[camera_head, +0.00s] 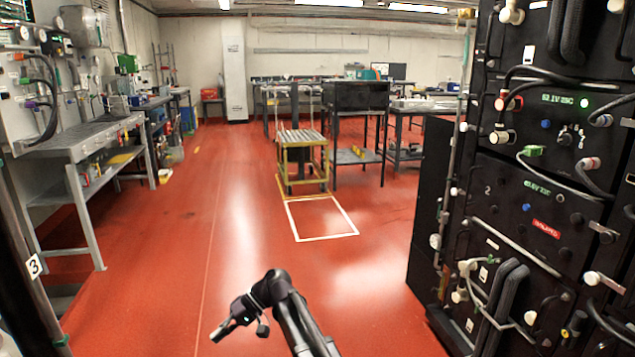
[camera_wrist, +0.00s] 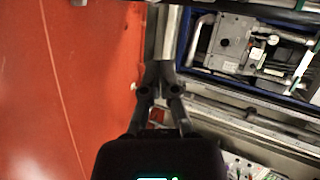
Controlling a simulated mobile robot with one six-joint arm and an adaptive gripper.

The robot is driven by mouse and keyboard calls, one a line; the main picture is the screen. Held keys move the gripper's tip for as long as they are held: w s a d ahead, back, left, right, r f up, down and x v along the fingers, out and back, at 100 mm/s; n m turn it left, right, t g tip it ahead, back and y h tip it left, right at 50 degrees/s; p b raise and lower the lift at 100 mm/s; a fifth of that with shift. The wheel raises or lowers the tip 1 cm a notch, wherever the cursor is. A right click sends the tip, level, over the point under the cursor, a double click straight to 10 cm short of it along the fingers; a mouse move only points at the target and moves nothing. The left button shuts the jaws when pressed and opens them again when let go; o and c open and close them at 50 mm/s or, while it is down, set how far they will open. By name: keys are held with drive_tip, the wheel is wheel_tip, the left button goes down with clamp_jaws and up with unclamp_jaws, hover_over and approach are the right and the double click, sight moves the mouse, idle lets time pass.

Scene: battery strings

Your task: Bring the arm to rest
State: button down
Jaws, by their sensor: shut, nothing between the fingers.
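My arm reaches up from the bottom middle of the head view, bent at the wrist. My gripper (camera_head: 219,333) points down and to the left above the red floor (camera_head: 160,290), apart from everything around it. In the wrist view my gripper (camera_wrist: 159,68) has its two fingertips together, with nothing between them.
A black battery rack (camera_head: 540,190) with cables and knobs stands close on the right. A grey workbench (camera_head: 90,140) lines the left. A yellow-framed cart (camera_head: 303,140) stands behind a white floor outline (camera_head: 320,237). The wrist view shows a grey unit (camera_wrist: 232,40) at right. The middle floor is clear.

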drive_tip(key=s+d+f+m+t+h, duration=0.2)
drive_tip(key=d+f+h, duration=0.1)
drive_tip(key=d, duration=1)
drive_tip(key=s+d+f+m+t+h, duration=0.2)
drive_tip(key=d+f+m+t+h, duration=0.15)
drive_tip(key=d, duration=1.05)
drive_tip(key=s+d+f+m+t+h, duration=0.2)
drive_tip(key=d+f+h, duration=0.2)
drive_tip(key=d, duration=0.9)
wheel_tip(320, 180, up, 38)
drive_tip(key=d+p, duration=0.1)
drive_tip(key=p, duration=3.6)
